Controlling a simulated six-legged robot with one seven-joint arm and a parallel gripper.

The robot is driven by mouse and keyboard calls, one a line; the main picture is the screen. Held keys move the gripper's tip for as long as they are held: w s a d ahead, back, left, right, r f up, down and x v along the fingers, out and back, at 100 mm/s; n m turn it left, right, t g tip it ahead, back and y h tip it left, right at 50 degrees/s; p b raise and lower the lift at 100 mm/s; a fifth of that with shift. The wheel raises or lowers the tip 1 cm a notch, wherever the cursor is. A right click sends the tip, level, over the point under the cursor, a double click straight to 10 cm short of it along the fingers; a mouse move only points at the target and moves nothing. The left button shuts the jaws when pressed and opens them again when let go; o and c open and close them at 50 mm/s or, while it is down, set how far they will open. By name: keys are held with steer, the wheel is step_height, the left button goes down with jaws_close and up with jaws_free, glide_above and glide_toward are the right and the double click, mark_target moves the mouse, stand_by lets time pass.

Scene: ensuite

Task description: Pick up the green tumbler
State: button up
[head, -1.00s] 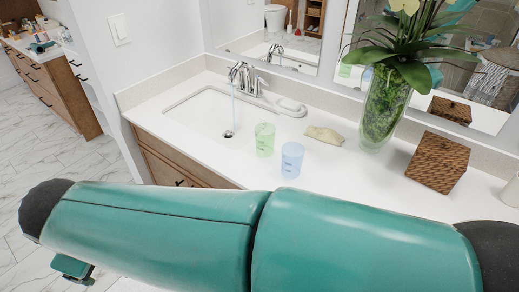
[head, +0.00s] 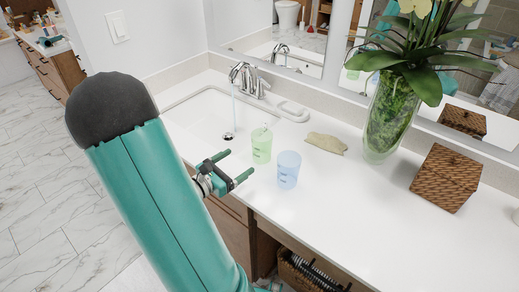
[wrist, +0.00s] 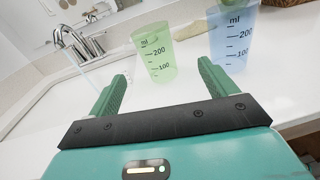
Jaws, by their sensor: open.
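The green tumbler (head: 262,145) stands upright on the white counter, just right of the sink. In the wrist view the green tumbler (wrist: 155,52) shows its measuring marks and stands ahead of my gripper, between the lines of the two fingers. My gripper (head: 232,167) is open and empty at the counter's front edge, to the left of and nearer than the tumbler, apart from it. In the wrist view its fingers (wrist: 158,85) are spread. A blue tumbler (head: 288,169) stands close to the right of the green one; it also shows in the wrist view (wrist: 233,40).
The sink (head: 208,120) with a running faucet (head: 243,78) is to the left. A soap-like beige bar (head: 326,143), a glass vase (head: 388,120) with a plant and a woven box (head: 446,177) stand to the right. The front right counter is clear.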

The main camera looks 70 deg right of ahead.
mark_target(265, 142)
steer(key=shift+s+d+f+n+h, duration=0.1)
steer(key=shift+d+f+n+h, duration=0.2)
steer(key=shift+d+f+n, duration=0.15)
steer(key=shift+n+t, duration=0.25)
steer(key=shift+t, duration=0.15)
steer(key=x, duration=1.4)
steer(key=shift+c, duration=0.4)
steer(key=c, duration=1)
